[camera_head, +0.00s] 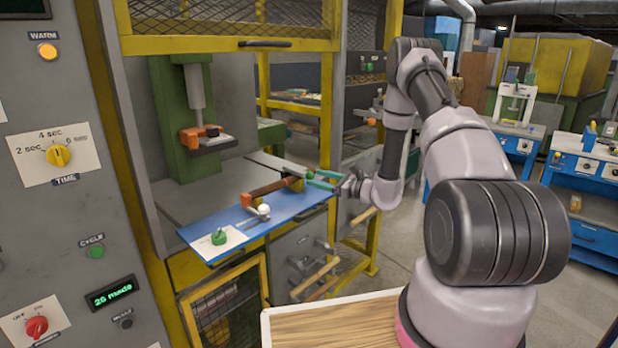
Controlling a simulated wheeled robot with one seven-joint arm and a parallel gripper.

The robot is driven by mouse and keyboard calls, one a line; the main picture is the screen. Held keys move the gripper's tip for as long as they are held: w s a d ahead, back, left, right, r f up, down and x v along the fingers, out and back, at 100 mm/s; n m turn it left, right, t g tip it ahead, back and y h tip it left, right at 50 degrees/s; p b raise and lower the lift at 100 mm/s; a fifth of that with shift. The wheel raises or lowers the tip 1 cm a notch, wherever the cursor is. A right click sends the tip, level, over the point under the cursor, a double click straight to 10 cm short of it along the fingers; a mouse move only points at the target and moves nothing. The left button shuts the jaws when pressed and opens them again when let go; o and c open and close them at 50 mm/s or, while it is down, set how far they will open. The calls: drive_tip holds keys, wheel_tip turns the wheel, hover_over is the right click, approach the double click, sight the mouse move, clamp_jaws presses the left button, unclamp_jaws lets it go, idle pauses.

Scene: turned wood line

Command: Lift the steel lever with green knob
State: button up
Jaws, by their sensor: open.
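A green knob (219,237) sits on a white plate at the near left corner of the blue shelf (285,217). A short steel lever (254,216) with a pale ball stands just right of it. I cannot tell whether the green knob belongs to a steel lever. My gripper (312,179) has green fingers pointing left over the shelf's right end. It is open, and it is apart from the green knob and the pale-balled lever. A brown rod with orange ends (270,189) lies between, near the fingertips; whether they touch is unclear.
A green press (182,120) with an orange-tipped head stands behind the shelf. A yellow-framed guard (235,30) hangs above. A grey control panel (60,180) is at the left. Handled drawers (305,260) are below, and a wooden-topped tray (330,325) is in front.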

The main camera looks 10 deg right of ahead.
sight(313, 178)
drive_tip(key=shift+x, duration=2.1)
clamp_jaws()
drive_tip(key=shift+s+a+f, duration=0.15)
drive_tip(key=shift+s+a, duration=0.05)
